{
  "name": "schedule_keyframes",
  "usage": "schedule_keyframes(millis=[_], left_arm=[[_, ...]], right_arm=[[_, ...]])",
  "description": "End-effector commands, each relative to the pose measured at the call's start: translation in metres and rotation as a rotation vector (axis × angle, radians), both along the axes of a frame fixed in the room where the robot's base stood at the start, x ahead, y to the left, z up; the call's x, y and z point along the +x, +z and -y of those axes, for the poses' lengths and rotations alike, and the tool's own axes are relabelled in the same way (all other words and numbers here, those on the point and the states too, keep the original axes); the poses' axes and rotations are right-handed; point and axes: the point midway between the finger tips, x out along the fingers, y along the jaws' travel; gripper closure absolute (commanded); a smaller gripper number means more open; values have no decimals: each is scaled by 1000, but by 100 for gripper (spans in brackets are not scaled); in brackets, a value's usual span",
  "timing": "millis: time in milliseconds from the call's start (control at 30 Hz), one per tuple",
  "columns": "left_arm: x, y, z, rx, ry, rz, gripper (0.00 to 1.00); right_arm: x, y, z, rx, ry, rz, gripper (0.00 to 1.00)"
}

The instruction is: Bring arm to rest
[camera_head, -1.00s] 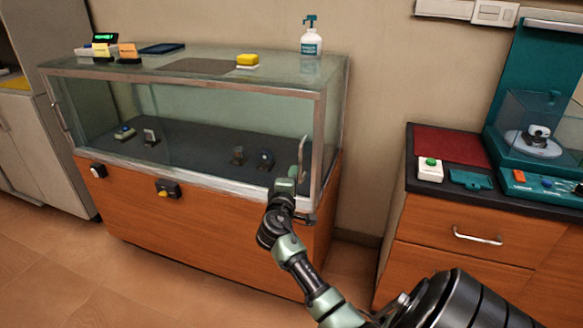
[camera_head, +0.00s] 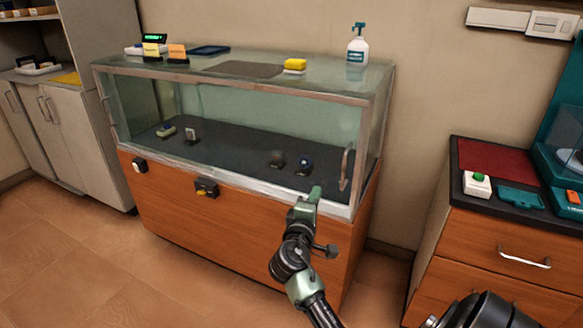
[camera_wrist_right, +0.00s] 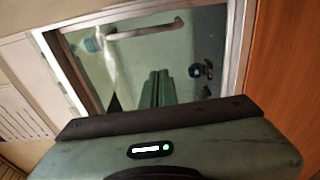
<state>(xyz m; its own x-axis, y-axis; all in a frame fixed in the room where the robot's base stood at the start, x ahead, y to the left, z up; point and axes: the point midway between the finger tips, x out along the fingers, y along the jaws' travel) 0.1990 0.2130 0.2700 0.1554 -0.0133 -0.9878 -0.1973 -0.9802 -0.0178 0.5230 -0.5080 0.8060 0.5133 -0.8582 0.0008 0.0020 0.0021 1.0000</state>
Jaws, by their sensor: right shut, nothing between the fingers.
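My right arm comes up from the bottom of the head view. Its green gripper (camera_head: 314,194) stands in front of the glass display case (camera_head: 250,75), near the lower front edge at its right end. The gripper is shut and empty, with its fingers together in the right wrist view (camera_wrist_right: 157,88). The case's metal handle (camera_head: 345,170) is just right of and above the fingertips, apart from them in the head view. The handle also shows in the wrist view (camera_wrist_right: 147,31), beyond the fingers. My left gripper is not in view.
Several small items lie inside the case, including a dark blue one (camera_head: 304,162). A drawer cabinet (camera_head: 490,240) is on the right. Clear floor (camera_head: 90,255) lies at the lower left.

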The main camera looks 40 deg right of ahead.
Motion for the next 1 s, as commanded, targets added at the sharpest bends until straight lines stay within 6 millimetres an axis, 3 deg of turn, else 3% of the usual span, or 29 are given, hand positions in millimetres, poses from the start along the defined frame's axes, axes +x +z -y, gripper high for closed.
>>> schedule_keyframes(millis=[267, 367, 467, 567, 733, 800, 1000], left_arm=[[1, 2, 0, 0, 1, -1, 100], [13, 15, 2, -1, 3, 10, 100], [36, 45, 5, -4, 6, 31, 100], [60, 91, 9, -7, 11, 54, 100], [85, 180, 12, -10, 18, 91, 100], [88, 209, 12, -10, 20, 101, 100], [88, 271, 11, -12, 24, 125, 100]], right_arm=[[-2, -2, -3, 9, 2, 2, 100], [-10, -15, -10, 73, 10, 13, 100], [-27, -44, -28, 222, 26, 34, 100], [-54, -83, -60, 441, 39, 43, 100], [-108, -143, -133, 834, 37, -3, 100], [-129, -158, -161, 958, 29, -36, 100], [-176, -180, -221, 1206, 3, -128, 100]])
